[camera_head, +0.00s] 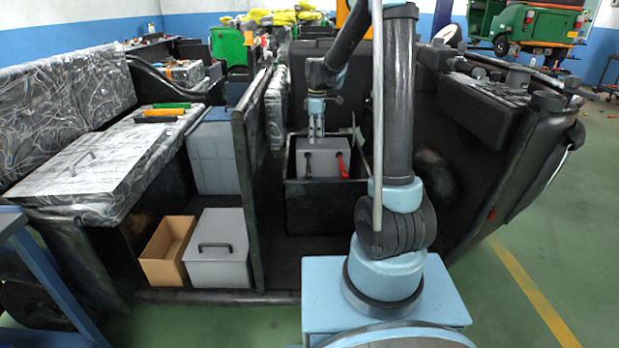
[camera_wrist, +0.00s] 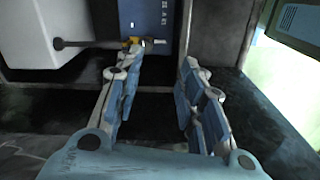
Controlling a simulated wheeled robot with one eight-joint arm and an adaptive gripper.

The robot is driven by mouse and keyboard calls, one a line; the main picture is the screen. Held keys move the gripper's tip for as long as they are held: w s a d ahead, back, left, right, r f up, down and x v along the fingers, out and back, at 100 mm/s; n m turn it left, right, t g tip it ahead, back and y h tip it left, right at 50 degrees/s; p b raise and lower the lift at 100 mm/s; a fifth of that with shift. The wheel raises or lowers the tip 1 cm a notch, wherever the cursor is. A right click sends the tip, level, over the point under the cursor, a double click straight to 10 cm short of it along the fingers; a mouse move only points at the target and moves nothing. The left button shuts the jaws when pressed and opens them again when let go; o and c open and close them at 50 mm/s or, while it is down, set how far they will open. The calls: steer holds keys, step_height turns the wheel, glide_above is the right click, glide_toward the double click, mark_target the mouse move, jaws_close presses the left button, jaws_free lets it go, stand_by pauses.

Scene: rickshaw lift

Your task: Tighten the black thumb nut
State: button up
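A grey box (camera_head: 322,158), which looks like a battery, sits in an open black tray (camera_head: 327,207). A black part (camera_head: 308,163) is at its left and a red part (camera_head: 341,165) at its right; which piece is the thumb nut is too small to tell. My gripper (camera_head: 316,138) points down over the box, near the black part. In the wrist view my gripper (camera_wrist: 159,57) is open and empty, its fingers apart.
A dark upright panel (camera_head: 250,175) stands left of the tray. A lidded grey box (camera_head: 217,250) and an open cardboard box (camera_head: 168,250) sit farther left. A padded bench (camera_head: 75,180) carries tools (camera_head: 160,114). Green floor (camera_head: 560,230) is free at right.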

mark_target(309, 175)
steer(key=shift+n, duration=0.8)
steer(key=w+a+f, duration=0.1)
steer(key=f, duration=0.6)
steer(key=w+a+f, duration=0.1)
steer(key=f, duration=0.6)
steer(key=w+f, duration=0.2)
steer(key=f, duration=0.5)
steer(key=shift+a, duration=0.4)
steer(key=c, duration=0.8)
